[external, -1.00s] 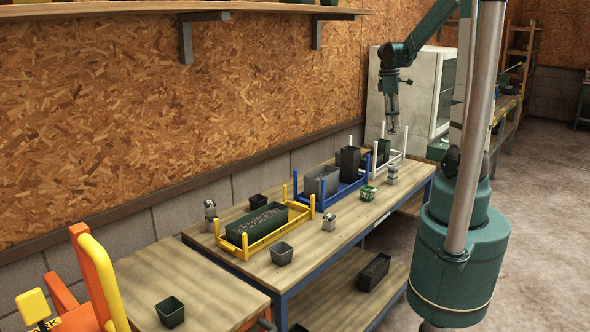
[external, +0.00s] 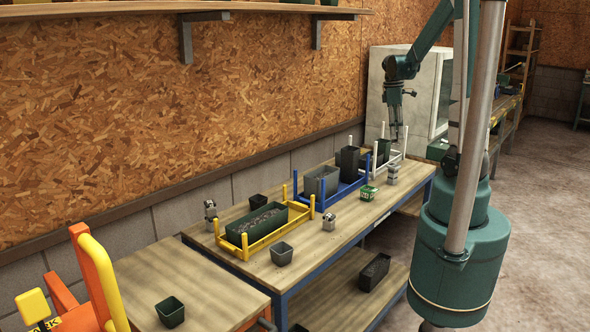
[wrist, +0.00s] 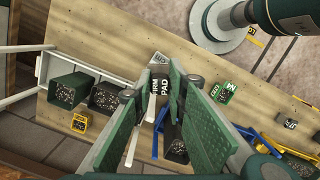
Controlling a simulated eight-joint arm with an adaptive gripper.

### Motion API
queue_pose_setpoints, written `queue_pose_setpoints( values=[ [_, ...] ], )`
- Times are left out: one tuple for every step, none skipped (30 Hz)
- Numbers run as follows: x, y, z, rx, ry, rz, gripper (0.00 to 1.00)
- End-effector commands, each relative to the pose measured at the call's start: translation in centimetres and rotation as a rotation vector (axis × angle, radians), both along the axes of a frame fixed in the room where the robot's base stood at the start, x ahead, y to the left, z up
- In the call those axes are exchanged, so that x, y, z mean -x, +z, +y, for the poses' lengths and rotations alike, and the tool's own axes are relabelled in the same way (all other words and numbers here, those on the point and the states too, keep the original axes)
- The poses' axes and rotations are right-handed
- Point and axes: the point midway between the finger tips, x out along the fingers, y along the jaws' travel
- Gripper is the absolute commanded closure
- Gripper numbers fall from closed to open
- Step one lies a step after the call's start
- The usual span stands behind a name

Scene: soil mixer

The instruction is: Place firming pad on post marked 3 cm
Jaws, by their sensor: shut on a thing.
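My gripper (wrist: 161,88) has green ribbed fingers in the wrist view. In the external view my gripper (external: 396,136) hangs above the white-posted rack (external: 402,153) at the far end of the bench. The pad is too small to make out there. Upright posts rise at the corners of the white, blue (external: 368,178) and yellow (external: 253,255) racks. I cannot read a 3 cm mark on any post; my fingers cover part of the wrist view.
A green basket (external: 368,193) and a grey labelled block (external: 393,174) stand near the bench's right edge. A long soil trough (external: 256,224) sits in the yellow rack. A white cabinet (external: 398,80) stands beyond the bench.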

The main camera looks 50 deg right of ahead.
Motion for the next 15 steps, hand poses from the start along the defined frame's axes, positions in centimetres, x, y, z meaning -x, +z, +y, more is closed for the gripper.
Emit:
queue_pose_setpoints(
  values=[
    [0.0, 0.0, 0.0, 0.0, 0.0, 0.0, 0.97],
    [0.0, 0.0, 0.0, 0.0, 0.0, 0.0, 0.97],
    [0.0, -0.1, 0.0, 0.0, 0.0, 0.0, 0.97],
    [0.0, -0.2, 0.0, 0.0, 0.0, 0.0, 0.97],
    [0.0, -0.3, 0.0, 0.0, 0.0, 0.0, 0.97],
    [0.0, -0.5, 0.0, 0.0, 0.0, 0.0, 0.97],
    [0.0, -0.7, 0.0, 0.0, 0.0, 0.0, 0.97],
    [0.0, -0.9, 0.0, 0.0, 0.0, 0.0, 0.97],
    [-0.1, -1.3, 0.0, 0.0, 0.0, 0.0, 0.97],
    [-0.1, -1.6, 0.0, 0.0, 0.0, 0.0, 0.97],
    [0.0, -1.9, 0.0, 0.0, 0.0, 0.0, 0.97],
    [0.0, -2.4, 0.0, 0.0, 0.0, 0.0, 0.97],
    [0.0, -2.8, 0.0, 0.0, 0.0, 0.0, 0.97],
    [-0.1, -3.1, 0.0, 0.0, 0.0, 0.0, 0.97],
    [-0.1, -3.6, 0.0, 0.0, 0.0, 0.0, 0.97]
  ],
)
